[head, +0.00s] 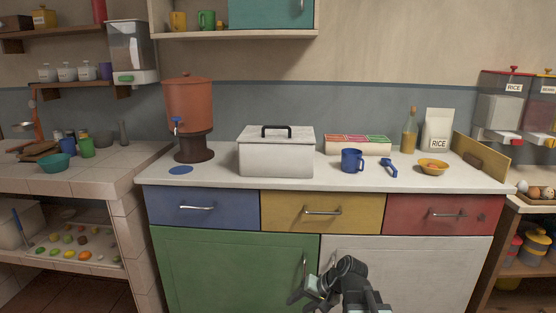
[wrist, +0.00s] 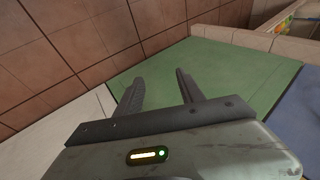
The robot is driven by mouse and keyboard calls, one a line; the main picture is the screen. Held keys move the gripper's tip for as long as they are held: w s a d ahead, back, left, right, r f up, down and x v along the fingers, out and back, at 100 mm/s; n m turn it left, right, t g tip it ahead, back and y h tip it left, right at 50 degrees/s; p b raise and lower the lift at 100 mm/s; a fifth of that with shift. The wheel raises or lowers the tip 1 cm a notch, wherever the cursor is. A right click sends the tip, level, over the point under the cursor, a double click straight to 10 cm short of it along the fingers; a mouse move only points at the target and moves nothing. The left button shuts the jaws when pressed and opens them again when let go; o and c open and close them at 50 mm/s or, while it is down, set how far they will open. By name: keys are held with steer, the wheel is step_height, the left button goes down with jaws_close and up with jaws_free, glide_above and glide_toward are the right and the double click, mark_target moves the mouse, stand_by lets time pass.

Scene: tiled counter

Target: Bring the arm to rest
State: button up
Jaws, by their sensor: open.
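My gripper (head: 308,288) is low in front of the cabinet, near the line between the green door (head: 225,265) and the white door (head: 425,270). Its two fingers stand apart with nothing between them, as the wrist view shows (wrist: 159,76). The green door also shows behind the fingers in the wrist view (wrist: 225,72). My arm comes up from the bottom edge of the head view. I cannot tell whether the fingers touch the cabinet front.
The blue (head: 230,208), yellow (head: 290,215) and red (head: 420,215) drawers look shut. Tiled floor (wrist: 60,50) shows in the wrist view.

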steer(key=s+d+f+n+g+h, duration=0.2)
steer(key=s+d+f+g+h, duration=0.15)
steer(key=s+d+h, duration=0.45)
step_height(320, 180, up, 33)
steer(key=d+y+p, duration=0.1)
steer(key=p, duration=3.2)
steer(key=shift+s+d+f+y, duration=0.2)
steer(key=shift+s+d+y, duration=0.15)
steer(key=shift+s+y, duration=0.05)
